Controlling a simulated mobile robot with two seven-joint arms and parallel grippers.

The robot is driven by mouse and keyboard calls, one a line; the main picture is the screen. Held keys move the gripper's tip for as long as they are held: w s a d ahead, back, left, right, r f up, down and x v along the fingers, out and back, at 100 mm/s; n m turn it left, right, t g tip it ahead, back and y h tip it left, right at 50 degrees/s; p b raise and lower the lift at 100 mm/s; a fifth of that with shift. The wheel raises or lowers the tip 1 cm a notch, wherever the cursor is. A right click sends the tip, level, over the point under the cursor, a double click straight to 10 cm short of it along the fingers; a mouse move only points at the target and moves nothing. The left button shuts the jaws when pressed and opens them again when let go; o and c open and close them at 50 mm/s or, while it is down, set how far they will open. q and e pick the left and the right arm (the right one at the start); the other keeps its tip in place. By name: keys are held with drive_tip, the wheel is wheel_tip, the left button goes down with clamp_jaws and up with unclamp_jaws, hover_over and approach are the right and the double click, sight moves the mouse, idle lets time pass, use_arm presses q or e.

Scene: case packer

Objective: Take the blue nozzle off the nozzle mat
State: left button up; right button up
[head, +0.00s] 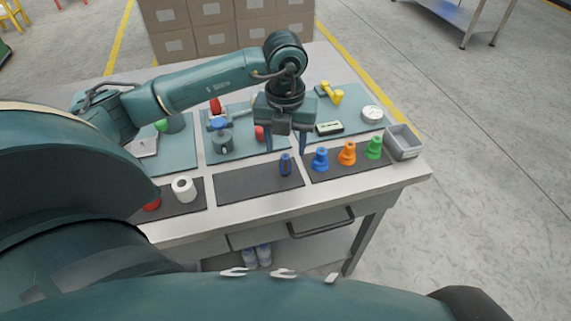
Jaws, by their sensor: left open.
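The blue nozzle (320,159) stands upright at the left end of the dark nozzle mat (330,175), beside an orange nozzle (347,154) and a green nozzle (373,147). My left gripper (286,150) points down over the table, open and empty. Its fingers are apart, and the right one is just up and left of the blue nozzle; I see no contact. A small dark blue piece (285,165) stands on the middle dark mat (245,187), below the gap between the fingers in the picture. My right gripper is not in view.
A grey bin (403,142) stands right of the nozzles. Behind are a green-black device (329,128), a round white gauge (372,114) and a yellow tool (332,92). A white roll (183,189) stands at left. The middle mat is mostly bare.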

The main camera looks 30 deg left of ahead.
sight(285, 157)
use_arm(q)
wheel_tip(285, 157, down, 5)
drive_tip(key=shift+w+a+f+p, duration=0.1)
drive_tip(key=shift+p, duration=0.4)
clamp_jaws()
